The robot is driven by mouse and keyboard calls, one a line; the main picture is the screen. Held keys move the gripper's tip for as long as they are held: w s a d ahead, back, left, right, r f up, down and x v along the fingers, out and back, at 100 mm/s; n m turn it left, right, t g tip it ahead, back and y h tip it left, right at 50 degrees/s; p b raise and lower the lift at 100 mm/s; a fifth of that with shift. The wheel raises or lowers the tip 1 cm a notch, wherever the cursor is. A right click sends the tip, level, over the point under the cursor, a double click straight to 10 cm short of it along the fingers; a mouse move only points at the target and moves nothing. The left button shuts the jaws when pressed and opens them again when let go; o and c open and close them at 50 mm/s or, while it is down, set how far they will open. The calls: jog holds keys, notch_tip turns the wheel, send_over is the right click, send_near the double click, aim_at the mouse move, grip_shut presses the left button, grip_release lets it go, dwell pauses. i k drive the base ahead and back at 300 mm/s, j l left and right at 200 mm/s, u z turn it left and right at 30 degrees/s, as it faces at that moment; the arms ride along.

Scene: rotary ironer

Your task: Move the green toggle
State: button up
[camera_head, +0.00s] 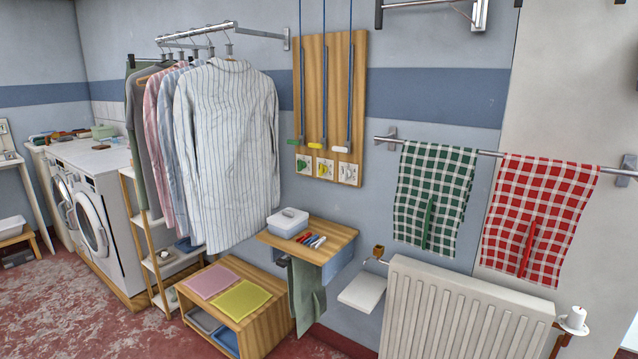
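A wooden board (333,60) hangs on the wall in the middle of the head view. Three blue cords run down its front, each ending in a small horizontal toggle. The green toggle (296,141) is on the left cord, the yellow toggle (316,146) on the middle one and the white toggle (339,149) on the right one. All three hang at about the same height, just above a row of picture labels; the left label (303,165) has a green picture. My gripper is not in view.
Striped shirts (228,150) hang on a rail left of the board. Below it is a small wooden shelf (335,236) with a box and pens. Green (433,190) and red (540,215) checked towels hang right, above a white radiator (465,312). Red floor is open at lower left.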

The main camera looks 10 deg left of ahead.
aim_at(297, 141)
jog(key=i+j+u, duration=0.1)
jog(key=i+u, duration=0.15)
jog(key=u, duration=0.15)
jog(key=i+u, duration=0.55)
jog(key=u, duration=0.3)
jog(key=i+u, duration=0.2)
jog(key=i, duration=0.55)
jog(key=i+z, duration=0.4)
jog(key=i+j+z, duration=0.5)
jog(key=z, duration=0.25)
jog(key=i, duration=0.1)
